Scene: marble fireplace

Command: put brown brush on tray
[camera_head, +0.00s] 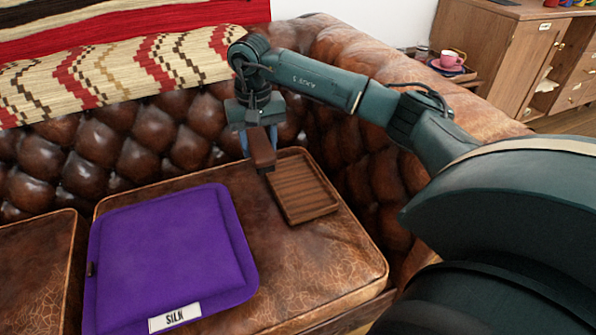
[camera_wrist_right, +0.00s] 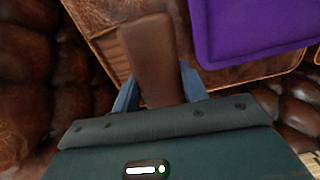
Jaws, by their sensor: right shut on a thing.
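A brown brush (camera_head: 262,149) is held in my right gripper (camera_head: 258,140). The gripper is shut on it, and the brush hangs above the far left edge of the tray. In the right wrist view the brush (camera_wrist_right: 154,58) lies between the two blue-grey fingers (camera_wrist_right: 156,88). The tray (camera_head: 302,190) is a ribbed brown wooden one with a low rim, lying on the leather sofa seat and empty where it shows. In the right wrist view part of the tray (camera_wrist_right: 112,55) shows beside the brush. My left gripper is in neither view.
A purple cushion (camera_head: 170,255) with a label lies on the seat left of the tray. The tufted sofa back (camera_head: 165,140) and armrest (camera_head: 360,165) rise close around the tray. A pink cup (camera_head: 452,60) stands beyond the armrest.

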